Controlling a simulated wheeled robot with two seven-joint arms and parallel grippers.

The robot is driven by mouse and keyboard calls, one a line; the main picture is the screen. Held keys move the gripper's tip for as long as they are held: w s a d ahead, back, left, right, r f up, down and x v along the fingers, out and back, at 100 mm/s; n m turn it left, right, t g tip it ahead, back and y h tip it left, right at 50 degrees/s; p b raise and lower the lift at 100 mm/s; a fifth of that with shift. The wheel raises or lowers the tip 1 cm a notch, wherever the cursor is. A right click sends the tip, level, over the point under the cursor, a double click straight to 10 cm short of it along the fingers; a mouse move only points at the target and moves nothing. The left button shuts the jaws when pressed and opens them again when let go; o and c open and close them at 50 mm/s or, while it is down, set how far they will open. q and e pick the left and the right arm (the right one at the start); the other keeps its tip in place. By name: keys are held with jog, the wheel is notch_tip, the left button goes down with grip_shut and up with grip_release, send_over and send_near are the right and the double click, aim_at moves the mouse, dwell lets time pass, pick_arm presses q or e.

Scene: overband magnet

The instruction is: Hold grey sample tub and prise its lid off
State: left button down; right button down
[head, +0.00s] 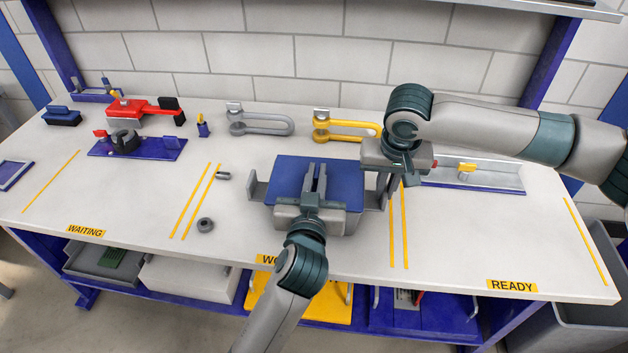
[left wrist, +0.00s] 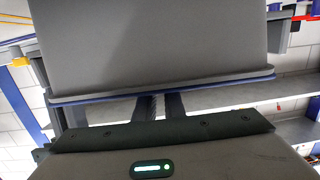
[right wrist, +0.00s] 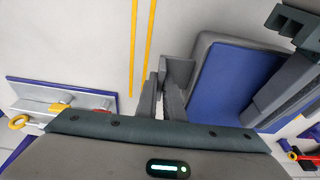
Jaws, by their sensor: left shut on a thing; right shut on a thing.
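The grey sample tub (head: 350,222) stands in the middle of the bench under a flat blue lid (head: 290,178), which lies on its rim. A grey lug (head: 256,188) sticks out at its left. My left gripper (head: 317,168) comes from the front, its fingers along the top of the lid. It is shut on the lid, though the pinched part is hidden. The left wrist view shows the tub wall (left wrist: 150,45) and the thin blue lid edge. My right gripper (head: 383,190) points down at the tub's right side and is shut on its right lug (right wrist: 179,70).
Behind stand a grey shackle (head: 262,124) and a yellow shackle (head: 345,130). A blue-edged tray (head: 480,178) lies right, beyond my right arm. A grey ring (head: 205,225) and small cylinder (head: 223,175) lie left. Red clamp (head: 140,110) is far left. The front right bench is clear.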

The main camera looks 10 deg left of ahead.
aim_at(316, 173)
pick_arm(q)
jog(key=shift+r, duration=0.2)
dwell(0.6)
jog(key=shift+r, duration=1.4)
